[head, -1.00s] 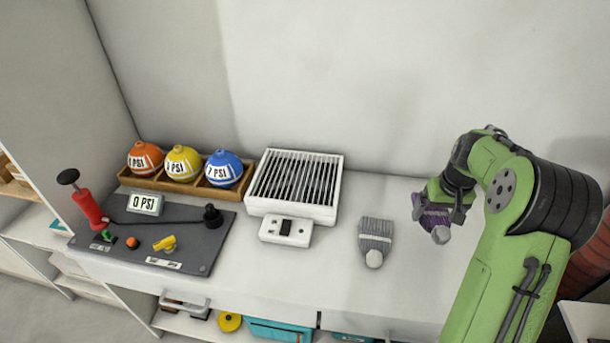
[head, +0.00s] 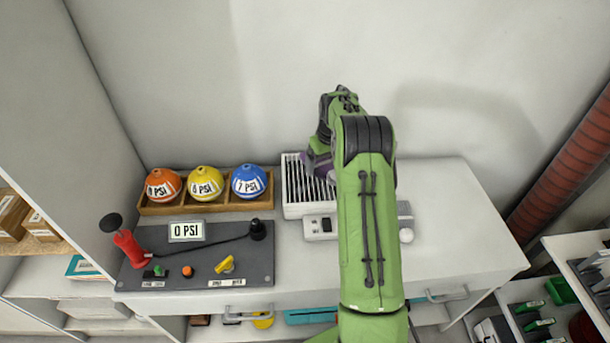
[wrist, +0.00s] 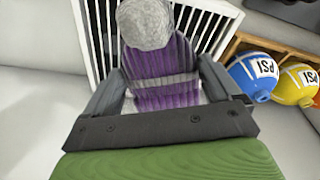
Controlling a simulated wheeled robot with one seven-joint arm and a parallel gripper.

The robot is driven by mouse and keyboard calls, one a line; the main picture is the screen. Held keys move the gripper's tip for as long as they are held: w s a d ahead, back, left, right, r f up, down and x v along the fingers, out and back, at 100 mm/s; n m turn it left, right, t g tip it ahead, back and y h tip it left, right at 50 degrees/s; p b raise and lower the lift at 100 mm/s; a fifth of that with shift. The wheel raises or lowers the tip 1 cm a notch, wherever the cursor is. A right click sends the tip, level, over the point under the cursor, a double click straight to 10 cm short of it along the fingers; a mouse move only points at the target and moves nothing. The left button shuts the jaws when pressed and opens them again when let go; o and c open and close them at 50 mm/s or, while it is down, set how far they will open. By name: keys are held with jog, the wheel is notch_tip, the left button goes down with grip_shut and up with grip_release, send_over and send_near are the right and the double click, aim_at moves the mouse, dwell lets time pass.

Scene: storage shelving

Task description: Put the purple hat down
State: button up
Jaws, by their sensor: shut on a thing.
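The purple hat (wrist: 165,95) has a grey band and a grey pompom. My gripper (wrist: 160,82) is shut on it, one finger on each side. In the head view the gripper (head: 318,165) and a small purple part of the hat (head: 322,172) are over the white slatted unit (head: 292,190), mostly hidden by my arm. The slats of this unit (wrist: 95,25) show behind the hat in the wrist view. I cannot tell whether the hat touches the slats.
A dark pump board (head: 200,266) lies in front. The counter's right side is clear.

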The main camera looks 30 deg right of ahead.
aim_at(323, 188)
notch_tip(323, 188, down, 9)
jog(key=shift+s+d+r+b, duration=0.1)
jog(key=shift+r+b, duration=0.1)
jog(key=shift+b, duration=0.45)
jog(key=o, duration=0.8)
jog(key=shift+c, duration=0.2)
jog(key=shift+r, duration=0.1)
